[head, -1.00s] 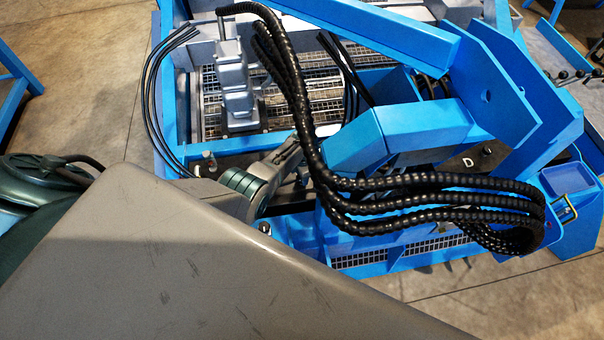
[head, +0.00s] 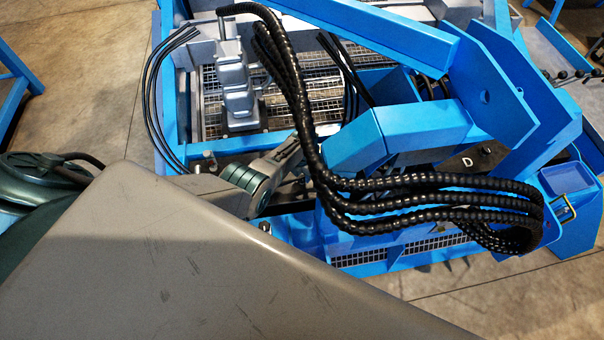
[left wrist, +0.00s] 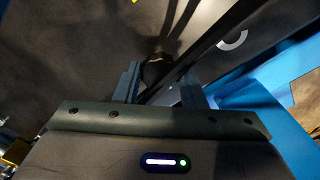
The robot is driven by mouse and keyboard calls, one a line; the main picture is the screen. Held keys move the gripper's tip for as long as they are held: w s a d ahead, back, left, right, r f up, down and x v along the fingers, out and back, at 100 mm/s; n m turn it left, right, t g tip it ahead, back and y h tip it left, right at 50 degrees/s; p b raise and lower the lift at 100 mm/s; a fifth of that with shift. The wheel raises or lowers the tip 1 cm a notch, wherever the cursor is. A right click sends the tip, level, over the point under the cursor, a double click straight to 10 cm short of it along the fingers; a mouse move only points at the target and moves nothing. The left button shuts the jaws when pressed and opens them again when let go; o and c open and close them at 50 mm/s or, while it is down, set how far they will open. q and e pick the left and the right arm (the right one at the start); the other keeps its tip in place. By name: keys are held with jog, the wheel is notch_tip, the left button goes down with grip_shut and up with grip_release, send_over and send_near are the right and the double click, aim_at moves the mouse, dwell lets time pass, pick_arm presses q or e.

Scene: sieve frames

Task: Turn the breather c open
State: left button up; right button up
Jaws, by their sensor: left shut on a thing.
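A small dark rounded part, which I take as breather c (left wrist: 154,72), sits between the fingers of my left gripper (left wrist: 162,84) in the left wrist view. The gripper is shut on it. A white curved mark, like part of a letter C (left wrist: 233,41), shows on the dark plate beside it. In the head view my left gripper (head: 285,157) reaches in beside the black hoses. Its fingertips and the breather are hidden there, so the breather's turn angle cannot be told. My right gripper is not in view.
Thick black ribbed hoses (head: 420,200) loop close to my left gripper. A blue machine frame (head: 415,130) surrounds it, with a dark plate marked D (head: 466,162) to the right. A stepped grey block (head: 236,85) stands behind over a mesh screen (head: 310,90).

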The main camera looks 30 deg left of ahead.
aim_at(302, 176)
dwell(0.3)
pick_arm(q)
jog(key=o, duration=1)
jog(key=shift+r+p, duration=0.45)
jog(key=shift+r, duration=0.15)
notch_tip(302, 176, up, 10)
jog(key=p, duration=0.2)
jog(key=shift+f, duration=0.25)
